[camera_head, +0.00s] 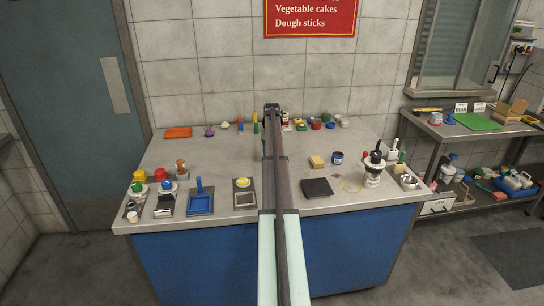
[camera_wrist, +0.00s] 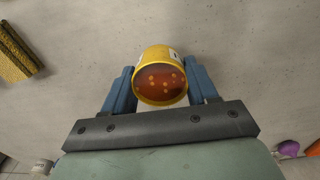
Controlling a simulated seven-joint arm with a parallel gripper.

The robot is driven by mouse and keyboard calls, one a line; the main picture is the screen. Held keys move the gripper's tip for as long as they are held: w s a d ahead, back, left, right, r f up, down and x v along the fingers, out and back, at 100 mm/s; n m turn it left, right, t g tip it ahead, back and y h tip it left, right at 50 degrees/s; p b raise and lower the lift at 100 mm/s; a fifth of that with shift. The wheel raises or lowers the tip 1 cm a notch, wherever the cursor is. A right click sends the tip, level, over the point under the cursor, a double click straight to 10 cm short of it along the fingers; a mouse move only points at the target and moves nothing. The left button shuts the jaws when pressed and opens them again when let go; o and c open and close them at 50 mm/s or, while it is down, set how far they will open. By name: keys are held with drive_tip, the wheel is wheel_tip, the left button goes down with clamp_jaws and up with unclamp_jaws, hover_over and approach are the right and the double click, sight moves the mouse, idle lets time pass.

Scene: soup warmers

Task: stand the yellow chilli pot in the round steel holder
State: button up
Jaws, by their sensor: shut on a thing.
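The yellow chilli pot (camera_wrist: 151,54) is between the two blue fingers of my gripper (camera_wrist: 160,70) in the wrist view. My gripper is shut on its sides. The pot's open mouth faces the camera and shows red-brown chilli with orange bits. A white label shows at its upper edge. Bare worktop lies behind the pot. In the head view my arm hides the pot and the fingers. I cannot pick out the round steel holder with certainty in either view.
The grey worktop (camera_head: 225,150) has a clear middle. A yellow sponge (camera_head: 317,162) lies right of my arm.

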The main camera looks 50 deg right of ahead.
drive_tip(key=shift+f, duration=0.95)
drive_tip(key=shift+f, duration=0.1)
drive_tip(key=o, duration=1.1)
wheel_tip(320, 180, up, 11)
drive_tip(key=shift+f, duration=0.1)
drive_tip(key=shift+o, duration=0.4)
drive_tip(key=shift+r, duration=0.75)
